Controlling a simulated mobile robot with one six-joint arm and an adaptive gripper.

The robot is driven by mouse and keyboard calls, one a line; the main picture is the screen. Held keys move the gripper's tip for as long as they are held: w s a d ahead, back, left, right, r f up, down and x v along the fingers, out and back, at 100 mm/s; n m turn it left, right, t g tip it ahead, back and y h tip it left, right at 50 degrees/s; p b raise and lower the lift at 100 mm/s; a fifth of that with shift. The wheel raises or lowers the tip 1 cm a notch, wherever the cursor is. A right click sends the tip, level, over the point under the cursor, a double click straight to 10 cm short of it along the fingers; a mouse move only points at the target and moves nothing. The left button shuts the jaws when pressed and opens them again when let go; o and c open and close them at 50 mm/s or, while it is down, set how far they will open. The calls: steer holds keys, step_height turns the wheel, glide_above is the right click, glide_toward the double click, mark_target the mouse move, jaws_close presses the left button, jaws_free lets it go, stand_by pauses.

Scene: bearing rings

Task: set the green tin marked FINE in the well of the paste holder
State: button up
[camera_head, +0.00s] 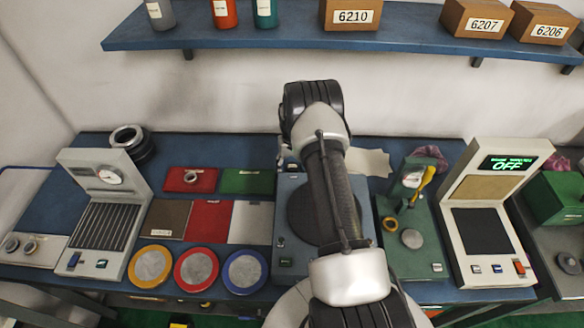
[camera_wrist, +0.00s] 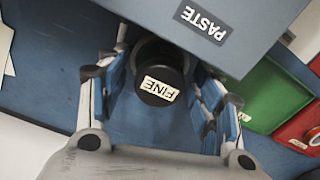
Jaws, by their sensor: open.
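The tin marked FINE (camera_wrist: 162,84) shows in the wrist view as a dark cylinder with a white label on its end. Its green colour does not show. My gripper (camera_wrist: 158,58) is open, with one finger on each side of the tin and a visible gap at each side. A blue box labelled PASTE (camera_wrist: 255,30) lies just beyond the tin; no well shows in this view. In the head view my arm hides the tin and most of my gripper.
A shelf (camera_head: 240,32) runs above.

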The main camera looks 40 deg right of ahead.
mark_target(292, 166)
step_height(292, 166, up, 12)
steer(key=p, duration=0.2)
steer(key=shift+r, duration=0.2)
stand_by(0.6)
